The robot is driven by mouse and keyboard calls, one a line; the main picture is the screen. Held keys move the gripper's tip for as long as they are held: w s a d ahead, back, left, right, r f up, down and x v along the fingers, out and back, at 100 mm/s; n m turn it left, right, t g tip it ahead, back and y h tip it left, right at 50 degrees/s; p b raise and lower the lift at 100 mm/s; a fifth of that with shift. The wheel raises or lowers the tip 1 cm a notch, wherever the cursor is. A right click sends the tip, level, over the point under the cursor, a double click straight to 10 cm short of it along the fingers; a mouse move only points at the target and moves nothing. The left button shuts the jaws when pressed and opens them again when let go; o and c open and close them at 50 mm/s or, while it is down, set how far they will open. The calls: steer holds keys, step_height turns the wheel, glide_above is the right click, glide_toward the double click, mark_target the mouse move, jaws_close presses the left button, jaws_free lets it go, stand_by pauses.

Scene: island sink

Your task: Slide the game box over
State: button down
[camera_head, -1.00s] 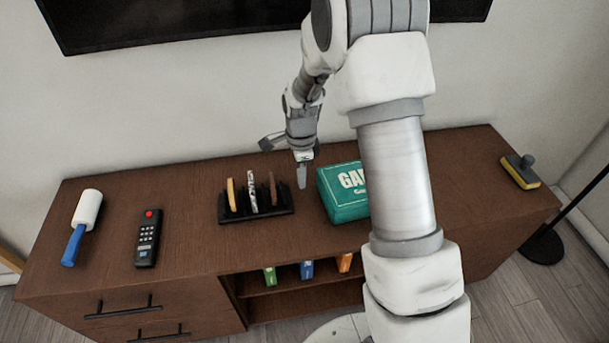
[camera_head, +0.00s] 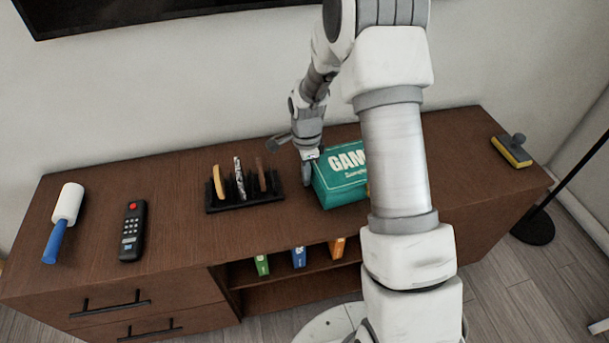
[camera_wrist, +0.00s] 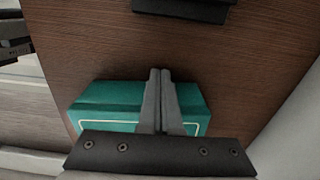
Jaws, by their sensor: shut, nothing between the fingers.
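The teal game box (camera_head: 338,184) lies flat on the wooden cabinet top, right of the black rack. My arm hides its right part in the head view. My gripper (camera_head: 306,182) is shut and empty, pointing down at the left side of the box, very close to it; I cannot tell whether it touches. In the wrist view the shut fingertips (camera_wrist: 160,73) reach just past the edge of the game box (camera_wrist: 105,97), with the finger bodies in front of it.
The black rack (camera_head: 243,201) with several upright slim items stands close left of my gripper. Farther left are a black remote (camera_head: 132,232) and a lint roller (camera_head: 62,222). A yellow block with a grey knob (camera_head: 512,151) sits at the far right. Colored cases (camera_head: 299,257) stand on the shelf below.

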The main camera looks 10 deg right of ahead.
steer(key=d+p, duration=0.1)
steer(key=d, duration=0.9)
steer(key=d+p, duration=0.1)
steer(key=d, duration=0.9)
steer(key=w+d+p, duration=0.1)
steer(key=d, duration=1)
steer(key=shift+d, duration=0.1)
